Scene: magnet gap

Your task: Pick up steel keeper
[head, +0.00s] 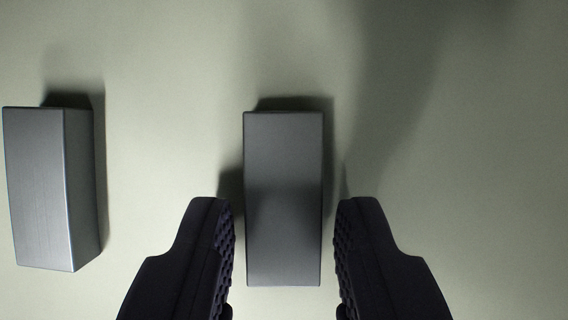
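Two grey rectangular blocks lie on the pale surface, and I cannot tell for certain which is the steel keeper. The middle block (283,155) is a smooth dark grey. The left block (38,190) is lighter, with a brushed metal look, at the picture's left edge. My gripper (286,215) is open, with one dark textured finger on each side of the middle block's nearer half. A gap shows between each finger and the block. The left block is well apart from my fingers. Nothing is held.
The pale greenish surface (480,150) is bare to the right of and beyond the middle block. Clear room lies between the two blocks. Soft shadows fall around both blocks and across the upper right.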

